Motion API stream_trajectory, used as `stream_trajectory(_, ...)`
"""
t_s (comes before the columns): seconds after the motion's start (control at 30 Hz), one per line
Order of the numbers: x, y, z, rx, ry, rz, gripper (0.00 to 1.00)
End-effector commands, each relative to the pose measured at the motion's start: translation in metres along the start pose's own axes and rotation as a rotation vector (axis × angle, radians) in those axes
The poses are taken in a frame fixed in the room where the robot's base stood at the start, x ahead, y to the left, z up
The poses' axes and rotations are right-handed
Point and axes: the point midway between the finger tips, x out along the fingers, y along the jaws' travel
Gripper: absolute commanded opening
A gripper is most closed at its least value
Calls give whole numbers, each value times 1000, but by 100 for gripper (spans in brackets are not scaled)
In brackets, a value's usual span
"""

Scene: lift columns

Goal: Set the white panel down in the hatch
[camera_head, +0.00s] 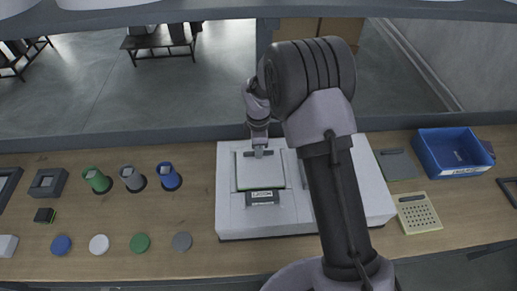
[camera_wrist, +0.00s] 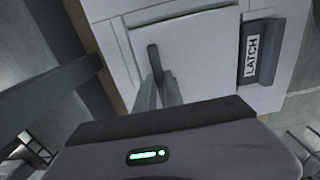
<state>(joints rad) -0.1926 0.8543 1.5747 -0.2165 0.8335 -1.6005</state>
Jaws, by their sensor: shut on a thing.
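The white panel (camera_head: 262,174) is a flat square with a dark bar handle; it also shows in the wrist view (camera_wrist: 195,55). It lies over the hatch in the top of the white box (camera_head: 229,213), roughly lined up with it. A thin greenish edge shows along its left and lower sides. I cannot tell whether it is seated or slightly above. My gripper (camera_head: 260,152) is shut on the panel's handle; its fingers (camera_wrist: 157,92) hide part of the handle. The dark latch (camera_head: 263,197), labelled LATCH (camera_wrist: 252,55), sits beside the panel's near edge.
Green, grey and blue cylinders (camera_head: 170,177) and several coloured discs (camera_head: 140,243) stand on the wooden bench to the left. A blue bin (camera_head: 455,151), a grey plate (camera_head: 398,165) and a perforated beige panel (camera_head: 418,213) are on the right. My arm covers the box's middle right.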

Motion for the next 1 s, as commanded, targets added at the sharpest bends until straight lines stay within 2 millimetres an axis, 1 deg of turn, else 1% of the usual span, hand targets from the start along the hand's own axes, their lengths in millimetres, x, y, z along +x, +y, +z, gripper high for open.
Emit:
stream_trajectory(0.6,6,0,0,0,0,0,0)
stream_trajectory(0.93,6,0,0,0,0,0,0)
stream_trajectory(0.97,6,0,0,0,0,0,14)
stream_trajectory(1.0,6,0,0,0,0,0,22)
